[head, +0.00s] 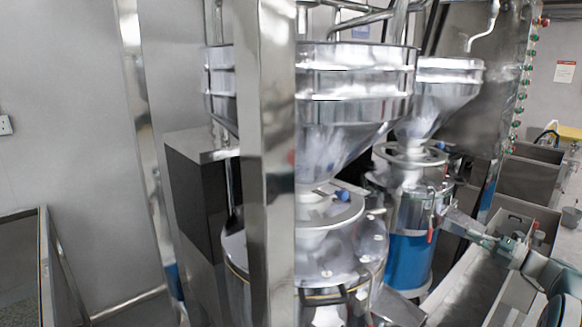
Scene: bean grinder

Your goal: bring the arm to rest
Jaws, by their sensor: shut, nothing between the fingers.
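My arm enters from the lower right corner and reaches up and to the left over a long metal trough (467,298). Its wrist is beside the right side of the rear grinder (408,215). My gripper (518,228) looks like a small dark shape at the wrist, against a metal bin. It is shut, with nothing seen held in it. The fingertips are too small to make out clearly. A steel spout on the grinder lies just left of the wrist; I cannot tell whether they touch.
A front grinder (330,255) with a wide steel hopper (355,85) fills the middle. A steel post (265,160) stands before it. Metal bins (530,180) stand at the right beyond the trough. A grey wall (70,120) is at the left.

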